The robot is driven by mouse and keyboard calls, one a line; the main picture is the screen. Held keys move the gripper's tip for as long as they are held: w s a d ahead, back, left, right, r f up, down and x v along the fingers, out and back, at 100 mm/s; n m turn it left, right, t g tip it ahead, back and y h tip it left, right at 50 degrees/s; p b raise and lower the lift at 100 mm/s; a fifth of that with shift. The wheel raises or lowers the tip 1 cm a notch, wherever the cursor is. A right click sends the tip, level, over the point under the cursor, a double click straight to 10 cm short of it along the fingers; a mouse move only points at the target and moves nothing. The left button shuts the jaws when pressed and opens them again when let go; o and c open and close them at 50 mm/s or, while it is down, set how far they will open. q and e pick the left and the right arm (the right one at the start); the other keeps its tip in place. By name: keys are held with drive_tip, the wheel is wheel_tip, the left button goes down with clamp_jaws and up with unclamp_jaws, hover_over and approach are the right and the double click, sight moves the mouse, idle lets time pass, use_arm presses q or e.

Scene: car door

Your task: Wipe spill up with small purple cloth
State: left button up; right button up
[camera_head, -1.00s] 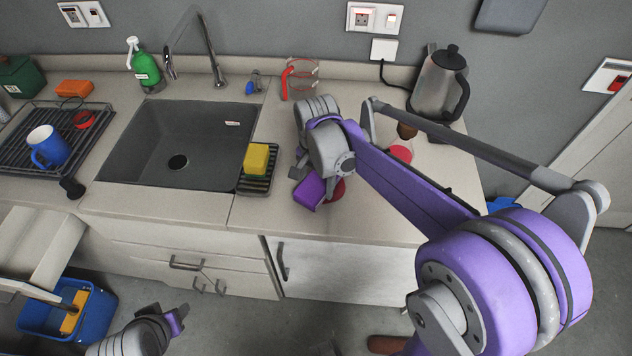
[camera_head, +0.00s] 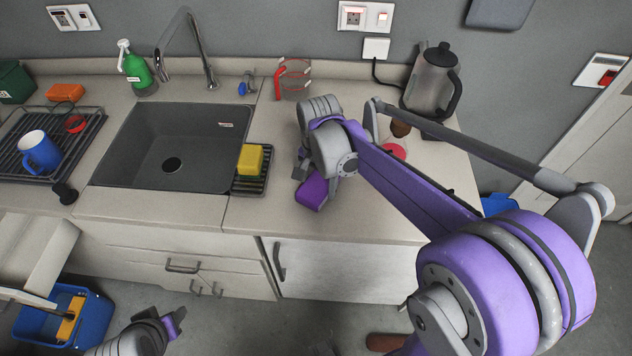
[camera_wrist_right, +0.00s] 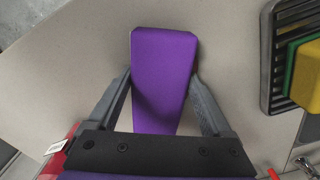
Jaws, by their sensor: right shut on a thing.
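The small purple cloth (camera_head: 311,191) is on the counter (camera_head: 375,215) right of the sink, near the front edge. My right gripper (camera_head: 302,172) is shut on it; the wrist view shows the cloth (camera_wrist_right: 164,75) between the two fingers (camera_wrist_right: 163,90). No spill shows on the bare counter around the cloth; anything under the cloth or arm is hidden. A round red patch or object (camera_head: 393,151) lies behind my right arm, partly hidden, and I cannot tell which it is. My left gripper (camera_head: 172,320) hangs low in front of the cabinets; its jaw opening is unclear.
A yellow-green sponge (camera_head: 250,158) on a black rack stands left of the cloth, beside the sink (camera_head: 172,145). A measuring jug (camera_head: 293,80) and a kettle (camera_head: 432,85) stand at the back.

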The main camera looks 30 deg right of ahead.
drive_tip(key=shift+w+a, duration=0.5)
drive_tip(key=shift+a, duration=0.35)
idle(5.7)
drive_tip(key=shift+s+d, duration=0.5)
drive_tip(key=shift+d, duration=0.3)
idle(0.8)
